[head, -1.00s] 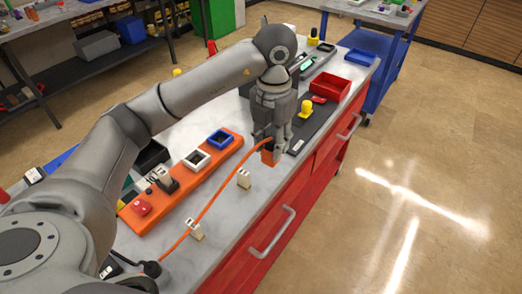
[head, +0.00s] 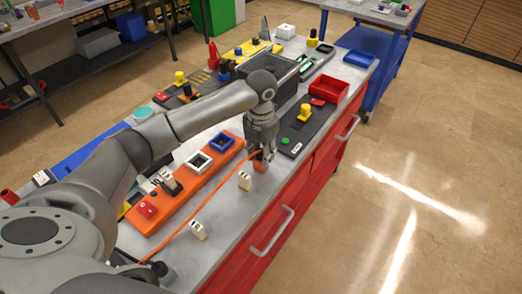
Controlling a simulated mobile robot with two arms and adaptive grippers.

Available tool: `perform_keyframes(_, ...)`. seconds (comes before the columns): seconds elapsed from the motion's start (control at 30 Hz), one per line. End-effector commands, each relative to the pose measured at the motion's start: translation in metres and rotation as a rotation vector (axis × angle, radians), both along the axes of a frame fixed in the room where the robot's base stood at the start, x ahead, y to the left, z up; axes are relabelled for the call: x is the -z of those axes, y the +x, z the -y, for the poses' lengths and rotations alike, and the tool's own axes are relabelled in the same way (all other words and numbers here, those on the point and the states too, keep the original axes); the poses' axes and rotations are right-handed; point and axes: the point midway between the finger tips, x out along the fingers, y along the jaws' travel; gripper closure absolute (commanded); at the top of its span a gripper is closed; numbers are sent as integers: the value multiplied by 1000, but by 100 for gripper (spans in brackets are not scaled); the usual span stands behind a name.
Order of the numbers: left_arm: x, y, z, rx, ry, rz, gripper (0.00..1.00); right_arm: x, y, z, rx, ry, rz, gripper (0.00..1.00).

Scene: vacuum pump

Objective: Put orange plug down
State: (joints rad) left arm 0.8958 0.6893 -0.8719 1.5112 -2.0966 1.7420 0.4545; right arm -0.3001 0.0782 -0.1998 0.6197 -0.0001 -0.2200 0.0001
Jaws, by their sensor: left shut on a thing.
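The orange plug (head: 260,166) is at the fingertips of my left gripper (head: 262,152), low at the countertop near its front edge. The gripper is shut on it and points down. The fingers hide part of the plug, and I cannot tell whether it touches the counter. Its orange cord (head: 205,206) runs down-left along the counter past the orange board (head: 186,190). My right gripper is not in view.
Two small cream blocks (head: 245,181) (head: 198,230) stand along the cord. A black board with a yellow knob (head: 304,113) and a red bin (head: 329,89) lie beyond the gripper. A grey bin (head: 285,72) is behind my arm.

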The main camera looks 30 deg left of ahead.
Motion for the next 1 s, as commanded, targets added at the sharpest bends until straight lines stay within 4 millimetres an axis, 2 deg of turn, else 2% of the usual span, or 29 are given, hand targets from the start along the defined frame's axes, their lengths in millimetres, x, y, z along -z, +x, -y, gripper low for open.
perform_keyframes(0.23, 4, 0, 0, 0, -1, 1, 92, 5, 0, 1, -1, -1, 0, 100)
perform_keyframes(0.27, 3, 0, 0, 0, -1, 0, 64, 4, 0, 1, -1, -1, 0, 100)
perform_keyframes(0.4, 3, 0, 0, 0, -1, 0, 46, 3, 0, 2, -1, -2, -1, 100)
perform_keyframes(0.83, -3, 0, 0, 0, -1, 2, 45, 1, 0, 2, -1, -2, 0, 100)
perform_keyframes(1.0, -30, 2, 1, 1, -1, 7, 45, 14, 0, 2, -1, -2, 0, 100)
